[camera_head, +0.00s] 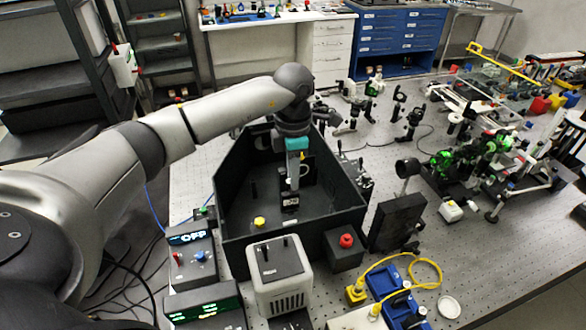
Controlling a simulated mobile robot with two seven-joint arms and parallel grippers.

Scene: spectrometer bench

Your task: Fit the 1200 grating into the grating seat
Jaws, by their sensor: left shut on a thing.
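My left gripper (293,183) points down inside the open black spectrometer housing (228,228), with its arm coming in from the left. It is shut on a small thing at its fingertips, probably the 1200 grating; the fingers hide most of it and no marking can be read. Directly below the fingertips is a small dark block with pale marks (290,203), possibly the grating seat. I cannot tell whether the held thing touches this block. My right gripper is not in view.
The housing's dark walls surround the gripper. A yellow knob (259,222) stands inside near the front wall. In front are a white lamp box (280,280), a control box reading OFF (193,256) and a black box with a red knob (346,241). Optics crowd the bench to the right.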

